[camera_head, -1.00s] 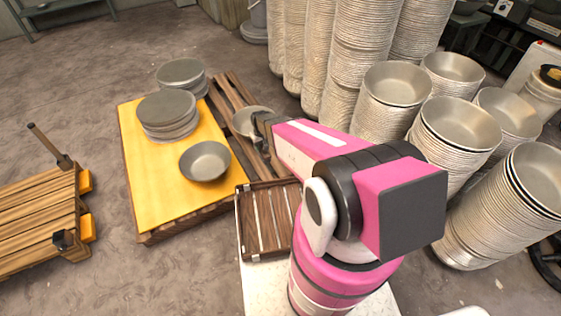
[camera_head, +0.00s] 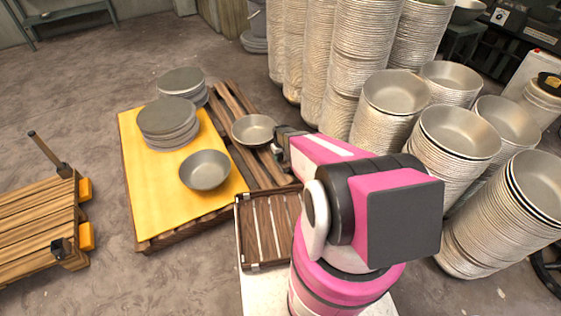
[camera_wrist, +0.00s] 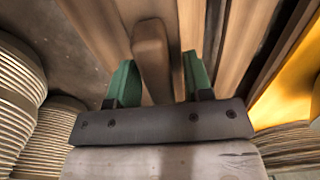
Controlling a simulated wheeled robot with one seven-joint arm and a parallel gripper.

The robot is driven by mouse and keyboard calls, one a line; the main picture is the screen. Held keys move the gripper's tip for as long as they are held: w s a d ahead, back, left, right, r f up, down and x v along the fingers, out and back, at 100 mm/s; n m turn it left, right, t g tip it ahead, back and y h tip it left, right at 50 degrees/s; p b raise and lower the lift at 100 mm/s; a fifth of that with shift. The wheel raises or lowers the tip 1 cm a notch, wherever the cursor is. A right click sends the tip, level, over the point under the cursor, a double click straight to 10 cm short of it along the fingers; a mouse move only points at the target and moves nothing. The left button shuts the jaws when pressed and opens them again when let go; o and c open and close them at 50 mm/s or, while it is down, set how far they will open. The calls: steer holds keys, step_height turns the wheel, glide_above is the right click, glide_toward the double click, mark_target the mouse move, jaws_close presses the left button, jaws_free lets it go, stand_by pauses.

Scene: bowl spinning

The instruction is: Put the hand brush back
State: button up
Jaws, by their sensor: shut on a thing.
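In the wrist view, a brown wooden handle (camera_wrist: 152,60), which I take to be the hand brush's, stands between the green fingers of my gripper (camera_wrist: 155,82). My gripper is shut on it. The brush's bristles do not show. In the head view, my gripper (camera_head: 284,142) is over the wooden pallet's right side, just right of a small metal bowl (camera_head: 254,130). The brush cannot be made out there.
A yellow-topped pallet (camera_head: 150,208) holds flat metal discs (camera_head: 168,117) and a bowl (camera_head: 205,170). A slatted wooden tray (camera_head: 262,228) lies in front of my gripper. Tall bowl stacks (camera_head: 455,140) crowd the right. Another pallet (camera_head: 38,215) stands left, with bare floor between.

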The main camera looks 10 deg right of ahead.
steer(key=shift+f, duration=1.65)
steer(key=shift+f, duration=0.1)
steer(key=o, duration=0.9)
steer(key=shift+c, duration=0.2)
step_height(320, 180, up, 12)
steer(key=shift+f, duration=0.1)
step_height(320, 180, up, 15)
steer(key=m, duration=0.2)
glide_above(281, 160)
steer(key=s, duration=0.8)
steer(key=s+r+m, duration=0.1)
steer(key=s+r, duration=0.9)
steer(key=r, duration=0.1)
steer(key=shift+s+r+m, duration=0.15)
steer(key=shift+s+m, duration=0.05)
steer(key=shift+m, duration=0.1)
steer(key=shift+d, duration=0.1)
